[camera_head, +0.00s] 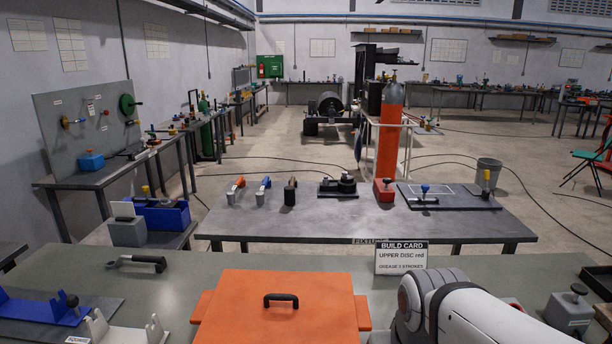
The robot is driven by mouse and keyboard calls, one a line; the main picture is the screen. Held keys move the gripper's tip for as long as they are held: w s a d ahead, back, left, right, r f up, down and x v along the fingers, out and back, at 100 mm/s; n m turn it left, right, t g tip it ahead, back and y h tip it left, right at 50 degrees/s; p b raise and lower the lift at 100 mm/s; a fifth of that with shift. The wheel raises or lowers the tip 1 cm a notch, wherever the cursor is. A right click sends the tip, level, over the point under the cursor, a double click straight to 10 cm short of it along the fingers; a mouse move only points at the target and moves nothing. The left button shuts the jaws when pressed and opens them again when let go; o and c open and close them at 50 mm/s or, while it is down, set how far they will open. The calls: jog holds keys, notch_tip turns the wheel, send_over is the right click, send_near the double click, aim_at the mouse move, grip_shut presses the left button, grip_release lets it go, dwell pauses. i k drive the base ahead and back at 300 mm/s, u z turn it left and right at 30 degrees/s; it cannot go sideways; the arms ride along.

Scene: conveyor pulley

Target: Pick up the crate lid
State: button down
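The crate lid (240,311) is a flat orange panel with a black handle (281,299) standing up near its middle. It lies on the orange crate (364,313), whose side grips stick out left and right, on the near grey bench. The lower edge of the picture cuts off the lid's near part. My white arm reaches in from the bottom right, beside the crate's right side. My gripper is not seen in this view. Nothing touches the handle.
A build card (401,258) stands behind the crate's right corner. A wrench-like tool (137,263) and a blue holder (42,309) lie to the left. A grey block with a knob (569,313) is at right. A second table (365,221) with several tools stands beyond.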

aim_at(245, 307)
jog(key=k, duration=0.3)
jog(key=u, duration=0.5)
jog(key=i, duration=0.8)
jog(key=u, duration=0.6)
